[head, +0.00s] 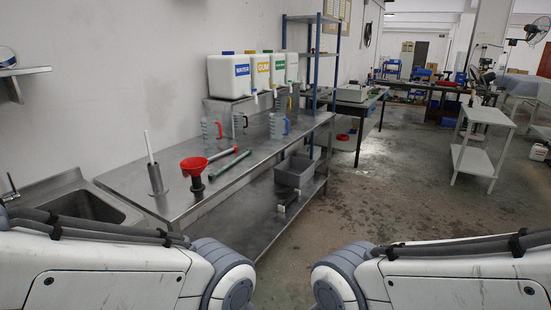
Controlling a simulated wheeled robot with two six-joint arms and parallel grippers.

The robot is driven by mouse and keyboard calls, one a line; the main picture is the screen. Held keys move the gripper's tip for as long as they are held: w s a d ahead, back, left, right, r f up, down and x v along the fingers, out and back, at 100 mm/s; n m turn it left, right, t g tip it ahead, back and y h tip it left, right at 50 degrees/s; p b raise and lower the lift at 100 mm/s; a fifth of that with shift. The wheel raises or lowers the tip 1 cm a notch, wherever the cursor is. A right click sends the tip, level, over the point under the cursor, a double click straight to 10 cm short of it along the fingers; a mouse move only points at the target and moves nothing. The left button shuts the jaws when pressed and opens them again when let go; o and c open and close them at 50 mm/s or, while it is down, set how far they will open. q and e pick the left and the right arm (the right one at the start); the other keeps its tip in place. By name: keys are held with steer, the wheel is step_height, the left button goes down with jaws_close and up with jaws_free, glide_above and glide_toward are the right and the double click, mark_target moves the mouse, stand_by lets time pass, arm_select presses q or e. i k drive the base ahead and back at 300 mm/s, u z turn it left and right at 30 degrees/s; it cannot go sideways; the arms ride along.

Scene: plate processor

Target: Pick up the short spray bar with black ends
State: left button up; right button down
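Two thin greenish bars lie on the steel table (130,180), right of a red funnel (193,165). The longer green bar (230,165) lies nearer the table's front edge, and the shorter bar (222,153) lies behind it, close to the funnel. A small pale bar with dark ends (289,205) is on the lower shelf, below the tabletop; it is too small to tell if it is a spray bar. Both my arms show at the bottom of the head view, but neither gripper is in view. Nothing is seen touching the bars.
A grey bin (294,171) stands on the lower shelf. Colour-handled jugs (278,126) and several white canisters (229,75) stand farther back. An upright pale rod in a metal holder (157,180) is left of the funnel. A sink (85,207) is at left. The floor (350,200) to the right is clear.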

mark_target(211, 177)
steer(key=z, duration=0.65)
steer(key=i, duration=2.5)
steer(key=u, duration=1.25)
steer(key=i, duration=0.9)
steer(key=u, duration=0.8)
